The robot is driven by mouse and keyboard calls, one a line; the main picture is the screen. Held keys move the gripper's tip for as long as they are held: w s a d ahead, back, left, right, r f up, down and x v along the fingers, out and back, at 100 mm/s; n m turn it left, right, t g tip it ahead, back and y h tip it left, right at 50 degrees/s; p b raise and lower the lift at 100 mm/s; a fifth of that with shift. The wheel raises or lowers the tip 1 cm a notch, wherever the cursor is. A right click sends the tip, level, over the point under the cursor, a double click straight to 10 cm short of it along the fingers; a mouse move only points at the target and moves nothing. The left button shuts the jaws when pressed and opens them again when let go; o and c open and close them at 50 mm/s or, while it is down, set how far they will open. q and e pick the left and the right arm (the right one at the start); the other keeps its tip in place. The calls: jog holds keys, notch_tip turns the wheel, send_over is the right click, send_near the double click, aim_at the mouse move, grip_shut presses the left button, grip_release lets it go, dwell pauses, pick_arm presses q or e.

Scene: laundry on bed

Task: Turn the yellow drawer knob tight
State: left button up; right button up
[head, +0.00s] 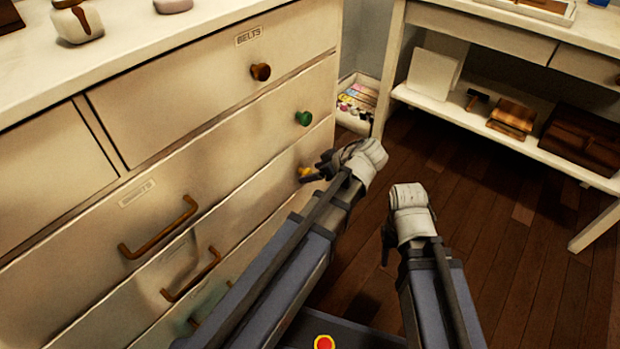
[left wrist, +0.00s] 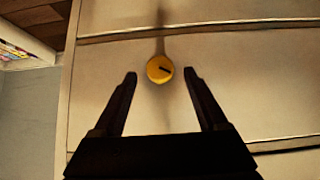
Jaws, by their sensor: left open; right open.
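The yellow drawer knob (head: 304,172) sits on the front of the cream dresser, near its right edge and below a green knob. In the left wrist view the yellow knob (left wrist: 160,69) is round with a dark slanted mark on its face. My left gripper (head: 324,166) is at the knob in the head view. In the left wrist view its open fingers (left wrist: 160,76) stand on either side of the knob, with a gap on both sides. My right gripper (head: 386,250) is away from the dresser, over the floor, its fingers partly hidden by its wrist.
The cream dresser (head: 215,150) has a brown knob (head: 260,72), a green knob (head: 303,118) and bar handles (head: 160,232). A white shelf table (head: 500,130) with boxes stands at the right. A bin (head: 355,100) is in the corner. Wooden floor between is clear.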

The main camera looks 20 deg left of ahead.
pick_arm(q)
jog(key=shift+b+x, duration=0.4)
jog(key=shift+x, duration=0.6)
grip_shut()
